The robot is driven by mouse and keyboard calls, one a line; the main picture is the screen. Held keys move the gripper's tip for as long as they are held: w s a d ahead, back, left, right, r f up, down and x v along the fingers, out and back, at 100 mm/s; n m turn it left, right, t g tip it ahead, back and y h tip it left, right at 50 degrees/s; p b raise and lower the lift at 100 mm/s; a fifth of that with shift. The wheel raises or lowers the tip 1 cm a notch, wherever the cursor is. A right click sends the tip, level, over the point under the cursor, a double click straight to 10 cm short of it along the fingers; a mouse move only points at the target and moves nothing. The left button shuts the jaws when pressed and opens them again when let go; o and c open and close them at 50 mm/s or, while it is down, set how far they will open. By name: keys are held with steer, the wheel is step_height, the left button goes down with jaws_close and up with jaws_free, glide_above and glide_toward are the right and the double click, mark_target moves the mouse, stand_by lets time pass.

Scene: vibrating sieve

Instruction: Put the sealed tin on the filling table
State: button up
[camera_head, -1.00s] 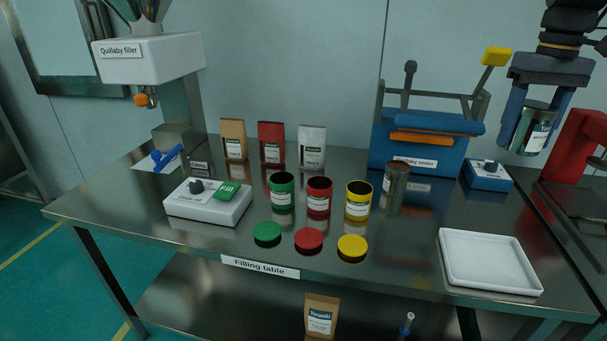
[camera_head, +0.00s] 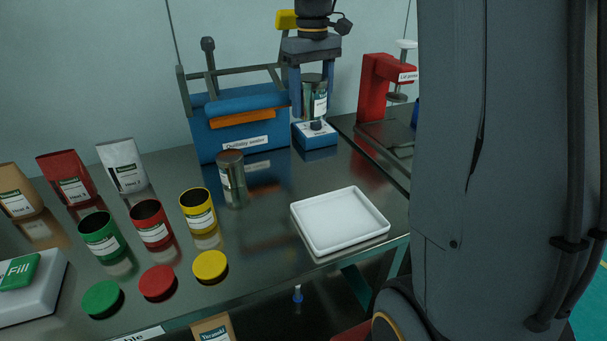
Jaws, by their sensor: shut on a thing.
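My gripper (camera_head: 312,84) points down at the upper middle, near the right end of the blue sealer. It is shut on a green-and-silver tin (camera_head: 314,100) with a white label, which looks upright and raised, in front of the wall. The small blue control box behind or below it hides or meets its lower part; I cannot tell the gap. The filling table (camera_head: 270,215) is the shiny steel table below. A closed silver tin (camera_head: 230,170) with a label stands on it in front of the sealer.
A white tray (camera_head: 341,247) lies at the table's right front. Green (camera_head: 100,236), red (camera_head: 151,223) and yellow (camera_head: 198,211) open tins stand left, with loose lids before them. The sealer (camera_head: 240,130), control box (camera_head: 316,140) and red lid press (camera_head: 376,85) line the back. Bare steel lies left of the tray.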

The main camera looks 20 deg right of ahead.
mark_target(310, 187)
step_height(310, 187, down, 22)
steer(key=p, duration=0.3)
steer(key=shift+f, duration=0.2)
steer(key=shift+f, duration=0.1)
steer(key=o, duration=1.2)
step_height(310, 187, up, 11)
steer(key=b, duration=0.2)
steer(key=s+a+f, duration=0.1)
steer(key=s+a, duration=0.2)
steer(key=s, duration=0.4)
steer(key=s+a+f+m, duration=0.1)
steer(key=s+a, duration=0.3)
steer(key=s, duration=0.3)
steer(key=s+a+f+m, duration=0.1)
steer(key=s+a+f, duration=0.1)
steer(key=s, duration=0.6)
steer(key=shift+a+t, duration=0.3)
steer(key=shift+a, duration=0.35)
